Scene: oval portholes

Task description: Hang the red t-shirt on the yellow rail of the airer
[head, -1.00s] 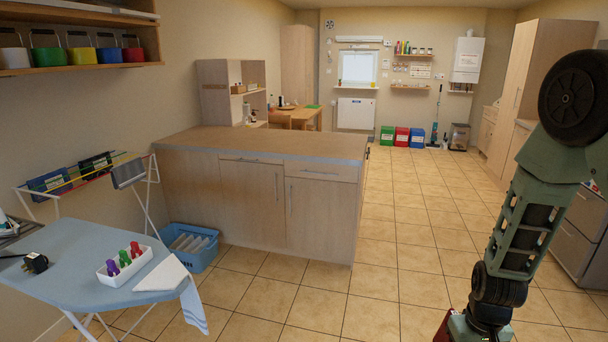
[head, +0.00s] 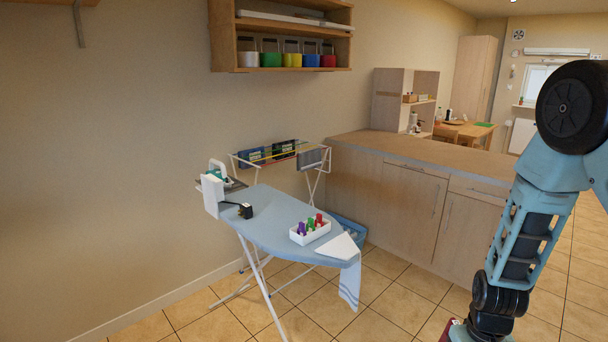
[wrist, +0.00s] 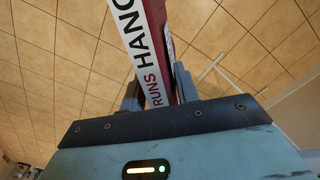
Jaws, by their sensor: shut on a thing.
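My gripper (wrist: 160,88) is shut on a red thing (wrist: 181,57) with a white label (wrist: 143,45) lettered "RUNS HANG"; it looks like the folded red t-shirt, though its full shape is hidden. In the head view a bit of red (head: 453,324) shows at the bottom edge, below my arm. The airer (head: 319,183) stands by the left wall, behind the ironing board and well away from my gripper. Its thin yellow rail (head: 274,156) runs among other coloured rails. Dark blue and green cloths hang at its left and middle, and a grey cloth (head: 312,159) at its right end.
The ironing board (head: 275,225) stands in front of the airer, with an iron (head: 217,170), a black plug (head: 245,211), a white tray of coloured pegs (head: 310,231) and a white cloth (head: 346,262). A counter (head: 400,200) stands right of the airer. Tiled floor in front is clear.

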